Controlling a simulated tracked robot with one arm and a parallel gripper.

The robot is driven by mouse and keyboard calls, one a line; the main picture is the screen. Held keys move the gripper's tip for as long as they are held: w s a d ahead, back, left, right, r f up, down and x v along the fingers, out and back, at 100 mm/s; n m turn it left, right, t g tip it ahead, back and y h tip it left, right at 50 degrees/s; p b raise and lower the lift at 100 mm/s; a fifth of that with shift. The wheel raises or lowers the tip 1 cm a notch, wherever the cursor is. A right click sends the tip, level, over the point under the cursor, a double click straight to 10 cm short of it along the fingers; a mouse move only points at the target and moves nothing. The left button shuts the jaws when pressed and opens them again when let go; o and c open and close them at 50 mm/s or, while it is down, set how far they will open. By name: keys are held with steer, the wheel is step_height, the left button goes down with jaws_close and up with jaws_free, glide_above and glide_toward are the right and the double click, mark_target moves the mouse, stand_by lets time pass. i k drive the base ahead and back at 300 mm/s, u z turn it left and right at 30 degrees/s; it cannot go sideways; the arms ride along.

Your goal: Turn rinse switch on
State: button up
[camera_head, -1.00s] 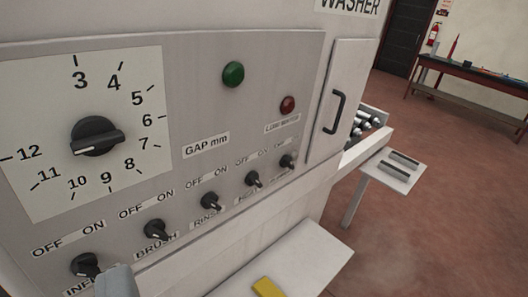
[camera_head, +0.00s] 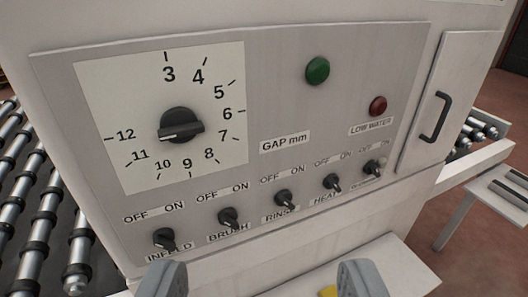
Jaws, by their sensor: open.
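The rinse switch (camera_head: 284,199) is a small black rotary knob on the grey control panel (camera_head: 280,100), above the label RINSE and below OFF and ON marks. It is the middle one in a row of several like knobs. Its pointer appears tilted toward the lower right, but the frame is too small to tell its setting surely. My gripper (camera_head: 262,281) is open and empty, its two grey fingertips at the bottom edge of the view. The fingers are apart from the panel, below the switch row.
The infeed knob (camera_head: 164,239) and brush knob (camera_head: 229,218) sit left of the rinse switch; the heat knob (camera_head: 332,183) sits right. A large gap dial (camera_head: 181,124) is above. A white shelf (camera_head: 390,262) juts out below the panel. Rollers (camera_head: 30,200) stand at left.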

mark_target(283, 198)
steer(key=k, duration=1.3)
steer(key=z, duration=0.55)
steer(key=i, duration=1.6)
steer(key=u, duration=0.25)
